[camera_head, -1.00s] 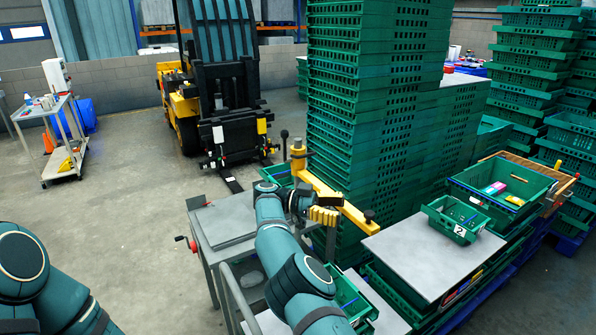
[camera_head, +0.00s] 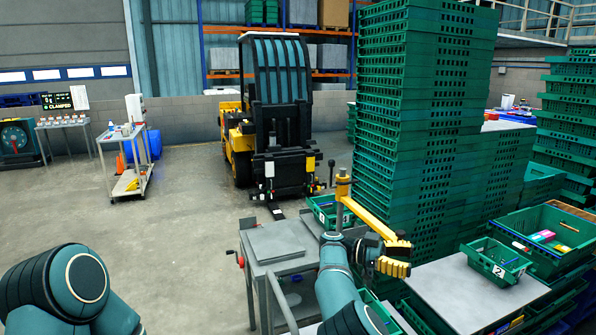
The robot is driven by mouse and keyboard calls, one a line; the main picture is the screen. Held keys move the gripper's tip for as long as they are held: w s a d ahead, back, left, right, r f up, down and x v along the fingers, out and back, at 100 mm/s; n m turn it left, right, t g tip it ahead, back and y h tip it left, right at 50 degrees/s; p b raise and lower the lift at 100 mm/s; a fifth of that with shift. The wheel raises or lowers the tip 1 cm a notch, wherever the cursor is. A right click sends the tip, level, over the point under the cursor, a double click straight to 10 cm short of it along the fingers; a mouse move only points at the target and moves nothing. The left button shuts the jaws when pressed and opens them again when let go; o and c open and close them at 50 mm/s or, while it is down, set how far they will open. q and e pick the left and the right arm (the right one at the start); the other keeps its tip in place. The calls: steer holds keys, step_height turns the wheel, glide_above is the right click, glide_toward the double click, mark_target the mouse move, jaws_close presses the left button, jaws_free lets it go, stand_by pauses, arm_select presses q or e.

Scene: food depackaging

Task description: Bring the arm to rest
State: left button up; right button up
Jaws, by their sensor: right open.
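My right arm reaches up from the bottom of the head view. Its gripper (camera_head: 397,256) has yellow ridged fingers that stand apart with nothing visible between them. The gripper is in front of the far end of a yellow bar (camera_head: 368,214), which hides part of that end. I cannot tell whether they touch. Only the upper part of my left arm shows at the bottom left. My left gripper is out of the picture.
A grey-topped cart (camera_head: 275,242) stands left of my right arm. A tall stack of green crates (camera_head: 405,110) rises behind the bar. A grey table (camera_head: 455,290) with a small crate marked 2 (camera_head: 497,258) lies right.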

steer(key=w+d+f+n+t+h+b, duration=0.1)
steer(key=d+f+n+t+h+b, duration=0.15)
steer(key=d+f, duration=0.4)
steer(key=d+f+n+t+h+b, duration=0.1)
steer(key=d+f+n+t, duration=0.3)
steer(key=d, duration=0.5)
step_height(320, 180, down, 20)
steer(key=s+a+n+t+y+b, duration=0.2)
steer(key=n+t+y+b, duration=0.1)
steer(key=n+t+y, duration=0.55)
steer(key=s+a+f+n+y+b, duration=0.1)
steer(key=s+a+f+n+y, duration=0.1)
steer(key=s+a+f+y, duration=0.5)
steer(key=s+a+f+n+y+b, duration=0.1)
steer(key=s+a+f+y, duration=0.1)
steer(key=s+a+f, duration=0.45)
arm_select(q)
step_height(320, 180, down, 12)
steer(key=b, duration=0.2)
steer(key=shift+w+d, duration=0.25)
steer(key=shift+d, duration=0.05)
arm_select(e)
steer(key=s+a+r+n+g+y, duration=0.2)
steer(key=s+a+g+y, duration=0.3)
steer(key=s+a, duration=1)
steer(key=shift+a+n+y, duration=0.7)
steer(key=shift+n+y, duration=0.1)
steer(key=shift+y, duration=0.4)
